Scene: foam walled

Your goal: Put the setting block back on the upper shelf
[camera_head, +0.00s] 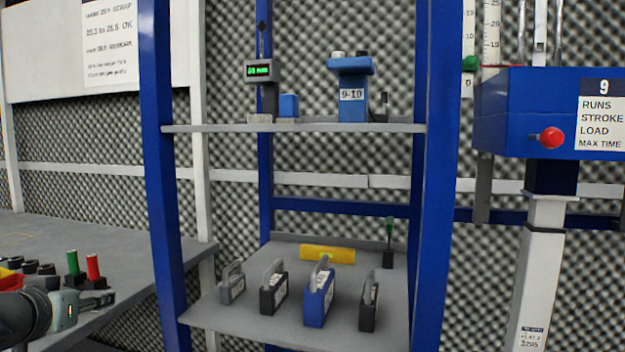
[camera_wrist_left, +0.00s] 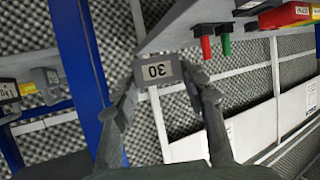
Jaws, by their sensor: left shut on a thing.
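My left gripper (camera_head: 98,302) is at the lower left of the head view, beside the bench and well below and left of the upper shelf (camera_head: 210,128). In the left wrist view my left gripper (camera_wrist_left: 163,78) is shut on a small grey block (camera_wrist_left: 154,71), which I take to be the setting block. Its pale label reads 30, upside down. I cannot make the block out clearly in the head view. The upper shelf holds a gauge with a green display (camera_head: 259,71), a small blue block (camera_head: 288,105) and a blue 9-10 block (camera_head: 352,95). My right gripper is not in view.
Blue rack posts (camera_head: 165,180) flank the shelves. The lower shelf (camera_head: 225,312) carries several handled blocks and a yellow piece (camera_head: 327,254). Green (camera_head: 73,262) and red (camera_head: 93,267) handles stand on the bench (camera_head: 130,250). A blue machine (camera_head: 530,110) is at right. The upper shelf's left end looks clear.

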